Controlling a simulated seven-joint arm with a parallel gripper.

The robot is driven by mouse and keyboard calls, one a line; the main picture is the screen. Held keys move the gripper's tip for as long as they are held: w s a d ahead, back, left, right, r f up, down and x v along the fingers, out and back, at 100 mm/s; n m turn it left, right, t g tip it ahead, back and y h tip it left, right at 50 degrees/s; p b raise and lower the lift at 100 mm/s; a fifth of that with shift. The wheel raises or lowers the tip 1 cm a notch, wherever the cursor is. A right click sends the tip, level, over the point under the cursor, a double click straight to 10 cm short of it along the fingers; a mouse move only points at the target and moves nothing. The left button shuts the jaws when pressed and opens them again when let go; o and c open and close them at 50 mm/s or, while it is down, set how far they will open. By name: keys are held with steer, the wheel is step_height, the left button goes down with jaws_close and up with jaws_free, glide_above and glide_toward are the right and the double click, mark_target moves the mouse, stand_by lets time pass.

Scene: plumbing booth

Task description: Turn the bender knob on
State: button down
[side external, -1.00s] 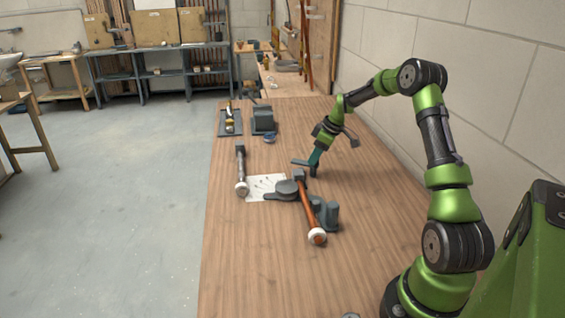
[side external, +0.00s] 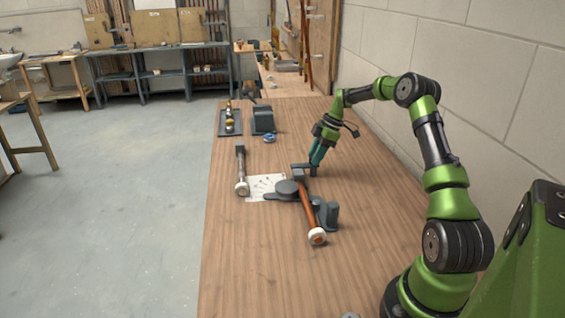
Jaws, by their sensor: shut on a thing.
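The bender (side external: 288,188) lies on the wooden bench, with a grey round former and a long orange-brown handle (side external: 309,206) ending in a white cap toward the near side. My gripper (side external: 313,171) points down at the bender's far end, beside a small dark grey block (side external: 298,174). Its teal fingers are shut on the bender knob (side external: 301,166), a small dark part at the fingertips. The fingers hide part of the knob, and its exact turn cannot be read at this size.
A second tool with a white end (side external: 241,172) lies left of the bender, near a white sheet (side external: 262,183). Farther back are a dark tray (side external: 230,123), a grey device (side external: 263,121) and a blue ring (side external: 270,138). The near bench is mostly clear; a block wall stands right.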

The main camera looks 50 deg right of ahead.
stand_by(0.3)
steer(key=c, duration=0.8)
jaws_free()
steer(key=shift+o, duration=0.2)
steer(key=shift+r, duration=0.1)
steer(key=v, duration=1.6)
steer(key=shift+r, duration=0.35)
steer(key=shift+s, duration=0.1)
